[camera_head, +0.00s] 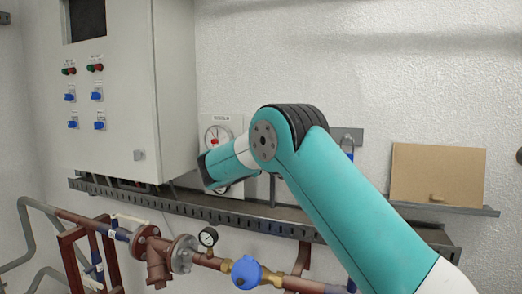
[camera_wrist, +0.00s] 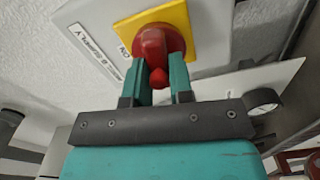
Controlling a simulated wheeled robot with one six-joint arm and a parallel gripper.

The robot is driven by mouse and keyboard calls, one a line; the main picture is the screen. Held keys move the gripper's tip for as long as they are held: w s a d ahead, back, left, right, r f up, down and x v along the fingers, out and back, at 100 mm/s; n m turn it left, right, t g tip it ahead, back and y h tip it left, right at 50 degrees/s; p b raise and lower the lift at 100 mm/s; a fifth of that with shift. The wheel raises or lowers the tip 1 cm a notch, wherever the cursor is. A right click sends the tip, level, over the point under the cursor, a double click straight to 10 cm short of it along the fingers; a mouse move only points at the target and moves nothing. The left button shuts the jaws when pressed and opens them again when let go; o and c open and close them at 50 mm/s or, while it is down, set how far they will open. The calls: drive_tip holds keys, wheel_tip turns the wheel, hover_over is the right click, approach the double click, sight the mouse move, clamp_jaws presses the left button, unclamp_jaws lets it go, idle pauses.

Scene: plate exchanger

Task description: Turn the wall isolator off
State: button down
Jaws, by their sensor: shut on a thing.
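The wall isolator shows in the wrist view as a red rotary knob (camera_wrist: 153,42) on a yellow plate (camera_wrist: 198,22), fixed to a pale grey box (camera_wrist: 98,18). The word ON is printed beside the yellow plate, on the knob's left. My gripper (camera_wrist: 160,75) has one teal finger on each side of the knob and is shut on it. The fingers hide part of the knob, so its exact angle is hard to tell. In the head view my arm hides the isolator and the fingers.
A white panel with a round dial (camera_head: 217,136) is on the wall beside my wrist. A grey control cabinet (camera_head: 128,100) stands to the left. A slotted cable tray (camera_head: 230,217) runs below, above red pipes with a pressure gauge (camera_head: 208,237).

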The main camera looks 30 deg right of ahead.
drive_tip(key=shift+n+p, duration=0.35)
drive_tip(key=shift+n, duration=0.55)
drive_tip(key=shift+f, duration=0.1)
drive_tip(key=c, duration=1)
unclamp_jaws()
drive_tip(key=shift+a, duration=0.15)
drive_tip(key=b+v, duration=0.8)
drive_tip(key=v, duration=0.9)
drive_tip(key=shift+s, duration=0.15)
